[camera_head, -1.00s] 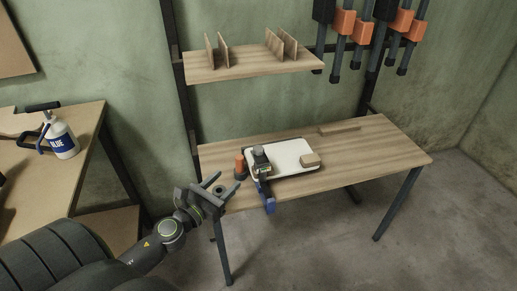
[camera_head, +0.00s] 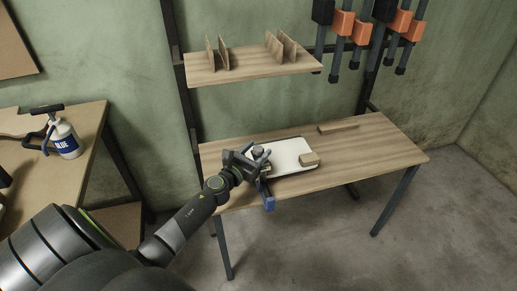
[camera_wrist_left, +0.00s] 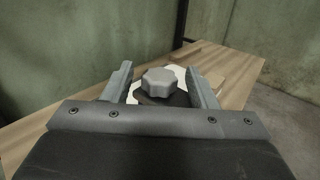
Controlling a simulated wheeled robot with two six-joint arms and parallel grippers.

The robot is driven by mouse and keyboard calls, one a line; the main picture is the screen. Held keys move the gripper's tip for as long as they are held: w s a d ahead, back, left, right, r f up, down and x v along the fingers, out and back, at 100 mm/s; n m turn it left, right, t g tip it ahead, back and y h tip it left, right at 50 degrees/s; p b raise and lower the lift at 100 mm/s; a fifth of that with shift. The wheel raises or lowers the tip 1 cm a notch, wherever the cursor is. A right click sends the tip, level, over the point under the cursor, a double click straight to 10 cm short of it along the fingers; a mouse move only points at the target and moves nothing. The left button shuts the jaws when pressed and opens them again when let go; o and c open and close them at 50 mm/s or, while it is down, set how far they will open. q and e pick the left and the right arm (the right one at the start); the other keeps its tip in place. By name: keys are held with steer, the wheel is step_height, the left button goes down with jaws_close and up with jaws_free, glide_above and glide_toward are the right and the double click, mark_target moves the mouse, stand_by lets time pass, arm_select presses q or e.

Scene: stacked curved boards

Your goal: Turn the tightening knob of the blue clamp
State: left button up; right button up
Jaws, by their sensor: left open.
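The blue clamp (camera_head: 268,201) is on the front edge of the workbench, its blue end hanging below the top. Its grey lobed tightening knob (camera_wrist_left: 159,81) shows in the left wrist view, between and slightly beyond my two fingers. My left gripper (camera_head: 262,156) is open at the knob, with a finger on either side; I cannot tell whether they touch it. In the left wrist view the open left gripper (camera_wrist_left: 162,84) frames the knob. The gripper hides much of the clamp in the head view. My right gripper is not in view.
A wooden strip (camera_head: 338,128) lies behind. A shelf (camera_head: 250,68) hangs above. The bench's right side is clear.

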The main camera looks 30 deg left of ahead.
arm_select(q)
steer(key=shift+w, duration=0.65)
steer(key=c, duration=0.9)
steer(key=shift+c, duration=0.3)
